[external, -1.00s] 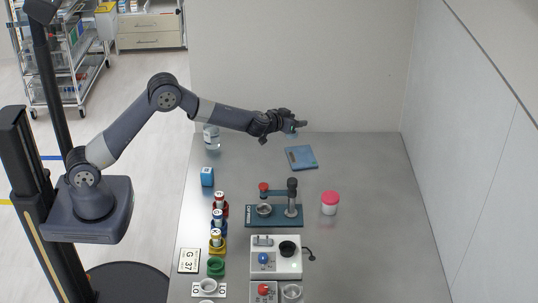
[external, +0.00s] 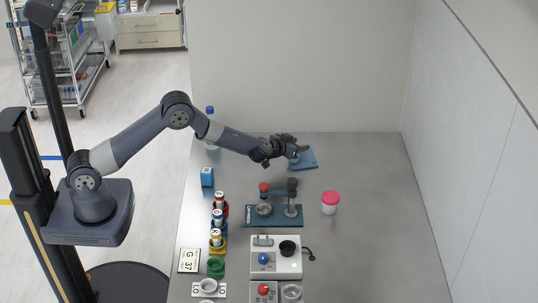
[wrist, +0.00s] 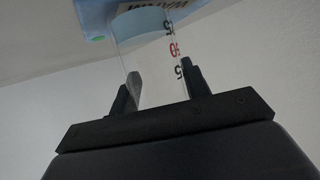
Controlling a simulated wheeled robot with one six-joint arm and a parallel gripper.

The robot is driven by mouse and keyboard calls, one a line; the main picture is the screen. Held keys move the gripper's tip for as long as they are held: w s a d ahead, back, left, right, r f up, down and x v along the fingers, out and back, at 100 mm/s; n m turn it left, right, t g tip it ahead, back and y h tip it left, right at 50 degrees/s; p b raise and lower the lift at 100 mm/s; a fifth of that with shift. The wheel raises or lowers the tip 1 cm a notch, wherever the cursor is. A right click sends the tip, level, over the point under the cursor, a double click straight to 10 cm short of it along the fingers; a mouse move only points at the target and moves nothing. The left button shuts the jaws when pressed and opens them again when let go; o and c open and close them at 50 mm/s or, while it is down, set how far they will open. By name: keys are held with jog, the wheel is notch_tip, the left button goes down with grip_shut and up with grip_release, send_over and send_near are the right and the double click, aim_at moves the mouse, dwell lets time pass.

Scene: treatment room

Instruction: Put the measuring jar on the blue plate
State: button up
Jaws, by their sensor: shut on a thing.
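The blue plate (external: 305,160) lies flat near the back of the table, partly hidden by my gripper in the external view. My gripper (external: 294,151) is over its left part. In the wrist view, my gripper (wrist: 160,92) is shut on the clear measuring jar (wrist: 150,65), which has black and red number marks. The jar's far end looks pale blue and lies against or close to the light blue plate (wrist: 97,22). I cannot tell whether they touch. In the external view the jar is too small and covered to make out.
A capping stand (external: 272,215) with a dark post is in front of the plate. A jar with a pink lid (external: 330,203) stands to its right. The table's right side is clear.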

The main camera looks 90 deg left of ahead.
jog(key=shift+f, duration=0.15)
jog(key=o, duration=1)
jog(key=shift+r, duration=0.2)
jog(key=b+v, duration=0.1)
jog(key=v, duration=1.1)
jog(key=shift+b, duration=0.4)
